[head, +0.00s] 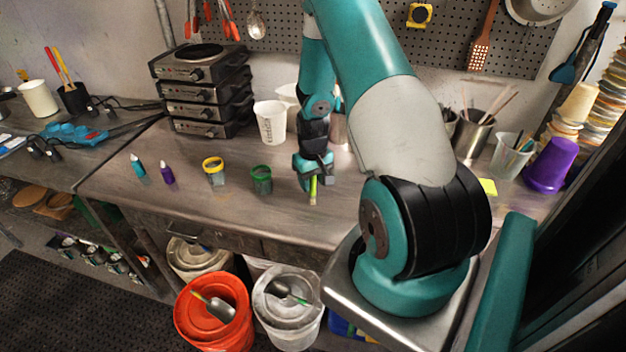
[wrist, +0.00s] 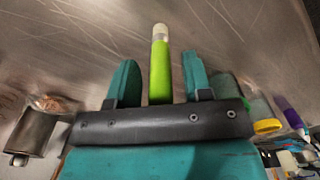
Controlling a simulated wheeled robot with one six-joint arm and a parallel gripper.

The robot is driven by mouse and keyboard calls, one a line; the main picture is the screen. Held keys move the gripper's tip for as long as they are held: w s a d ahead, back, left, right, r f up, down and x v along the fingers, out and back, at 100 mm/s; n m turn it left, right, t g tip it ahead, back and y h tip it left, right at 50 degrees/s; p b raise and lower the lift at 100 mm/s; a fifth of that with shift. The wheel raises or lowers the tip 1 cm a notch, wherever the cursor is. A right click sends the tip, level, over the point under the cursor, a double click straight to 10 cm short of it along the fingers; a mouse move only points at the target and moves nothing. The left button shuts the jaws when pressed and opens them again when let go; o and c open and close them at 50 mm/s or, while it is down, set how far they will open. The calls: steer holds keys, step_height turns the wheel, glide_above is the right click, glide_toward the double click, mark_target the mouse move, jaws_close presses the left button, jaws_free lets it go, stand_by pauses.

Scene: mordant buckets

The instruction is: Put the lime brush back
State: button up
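The lime brush (head: 313,188) is at my gripper (head: 313,170), over the front middle of the metal bench. Its pale tip points toward the bench's front edge. In the wrist view the lime brush (wrist: 160,68) lies between my two teal fingers, with a narrow gap on each side. My gripper is open around it, and its rear end is hidden by the gripper body. A metal pot (head: 472,134) with several handles and a clear cup (head: 511,156) with tools stand at the right.
A green jar (head: 261,180), a yellow-rimmed jar (head: 214,172) and purple (head: 167,174) and teal (head: 138,168) bottles stand left of my gripper. White tubs (head: 270,122) and stacked hotplates (head: 202,90) stand behind. A purple cup (head: 550,166) is far right. Buckets stand below the bench.

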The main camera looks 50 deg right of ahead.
steer(key=shift+r, duration=0.1)
step_height(320, 180, up, 12)
steer(key=b, duration=0.3)
steer(key=shift+a+r, duration=0.2)
steer(key=a+r+n+t+y, duration=0.1)
steer(key=a+r+n, duration=0.3)
steer(key=a, duration=0.7)
steer(key=a+r+n+y, duration=0.1)
steer(key=a+r, duration=0.4)
steer(key=a, duration=0.5)
steer(key=s+a+r+n+g+y+b, duration=0.1)
steer(key=s+a+n, duration=0.5)
steer(key=s+a, duration=0.9)
steer(key=shift+a+r+n+y+b, duration=0.3)
steer(key=shift+a+r+y+b, duration=0.3)
steer(key=shift+a+r+b, duration=0.5)
steer(key=shift+d+r, duration=0.1)
steer(key=shift+r, duration=0.05)
